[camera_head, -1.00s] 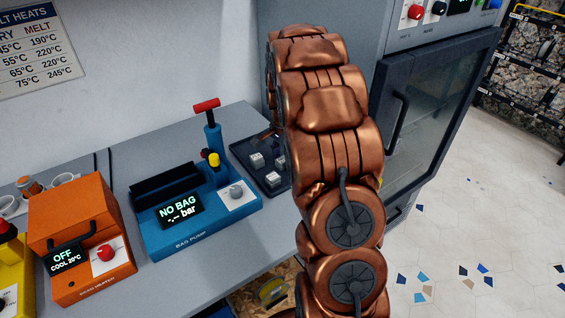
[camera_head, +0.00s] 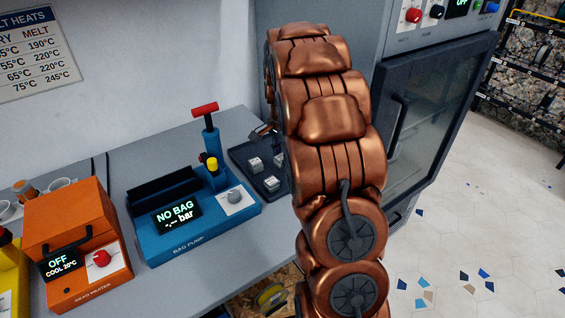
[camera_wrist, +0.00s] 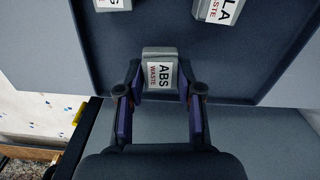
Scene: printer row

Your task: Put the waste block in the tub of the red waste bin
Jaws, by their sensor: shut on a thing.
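In the wrist view, my gripper (camera_wrist: 160,82) is shut on a grey waste block (camera_wrist: 158,56) with a white label reading ABS WASTE. The block sits between the two fingers, over the dark tray (camera_wrist: 110,60). In the head view, part of my gripper (camera_head: 263,131) shows behind my arm, above the tray's back edge; the held block is hard to make out there. The red waste bin is in neither view.
Other labelled blocks (camera_head: 256,164) stay on the tray (camera_head: 244,153). Left of it stand a blue bag pump (camera_head: 190,226) with a red-topped handle and an orange bead heater (camera_head: 85,235). A dark-doored cabinet (camera_head: 430,130) stands right. Floor at right is open.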

